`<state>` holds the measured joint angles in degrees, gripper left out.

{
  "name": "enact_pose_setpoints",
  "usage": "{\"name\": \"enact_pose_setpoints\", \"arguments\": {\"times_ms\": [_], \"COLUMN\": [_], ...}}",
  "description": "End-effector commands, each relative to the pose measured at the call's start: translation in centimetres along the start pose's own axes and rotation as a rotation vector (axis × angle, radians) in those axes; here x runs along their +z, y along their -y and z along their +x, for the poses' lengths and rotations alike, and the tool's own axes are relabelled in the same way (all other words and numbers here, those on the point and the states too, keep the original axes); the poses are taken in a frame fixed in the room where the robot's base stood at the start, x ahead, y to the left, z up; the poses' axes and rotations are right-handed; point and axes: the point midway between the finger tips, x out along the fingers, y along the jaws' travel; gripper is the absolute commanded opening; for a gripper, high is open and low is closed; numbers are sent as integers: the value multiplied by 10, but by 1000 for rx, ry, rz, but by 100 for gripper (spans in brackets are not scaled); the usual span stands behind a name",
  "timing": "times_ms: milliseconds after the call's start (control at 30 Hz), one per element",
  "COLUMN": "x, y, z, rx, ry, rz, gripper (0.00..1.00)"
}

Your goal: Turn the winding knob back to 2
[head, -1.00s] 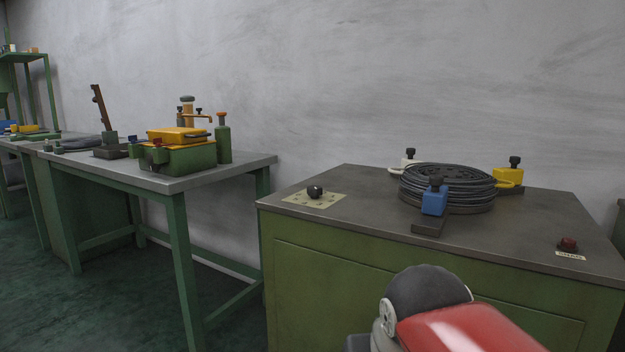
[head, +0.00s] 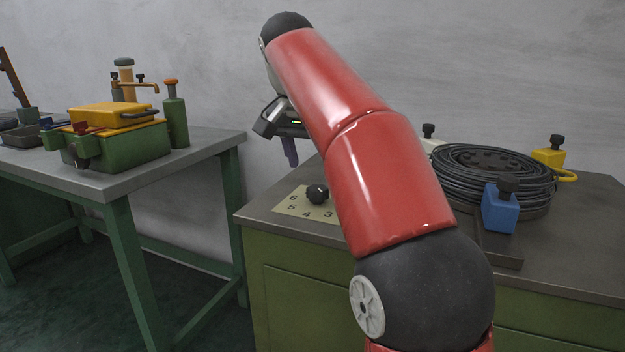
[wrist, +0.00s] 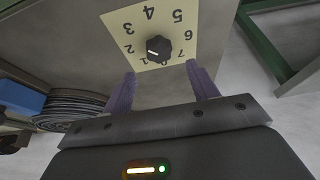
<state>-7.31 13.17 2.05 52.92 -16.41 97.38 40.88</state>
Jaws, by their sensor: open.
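The winding knob (head: 317,193) is a small black knob on a cream dial plate (head: 291,207) at the left end of the green cabinet's top. In the wrist view the knob (wrist: 158,47) sits amid printed numbers, upside down there. Its white mark lies on its lower left side, roughly towards the 2 and 1; the exact setting is hard to read. My gripper (wrist: 160,72) is open and empty, its two purple fingers apart. The knob appears beyond the fingertips, between their lines, not touched. In the head view my gripper is up and left of the knob, with one finger showing.
A black cable coil (head: 490,180) with blue (head: 500,208) and yellow (head: 548,157) clamp blocks lies right of the dial on the cabinet (head: 590,262). A green-legged table (head: 190,160) with a green and yellow box (head: 115,140) stands left, across a gap.

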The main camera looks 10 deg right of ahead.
Motion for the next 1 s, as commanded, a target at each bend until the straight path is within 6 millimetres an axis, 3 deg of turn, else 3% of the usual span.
{"name": "enact_pose_setpoints", "arguments": {"times_ms": [100, 333, 733, 1000], "x": [2, 1, 0, 0], "y": [-1, -1, 0, 0], "z": [24, 56, 65, 65], "rx": [2, -1, -3, -3], "ry": [2, 2, 1, 0], "rz": [0, -1, -2, -2], "gripper": [59, 59, 59, 26]}}
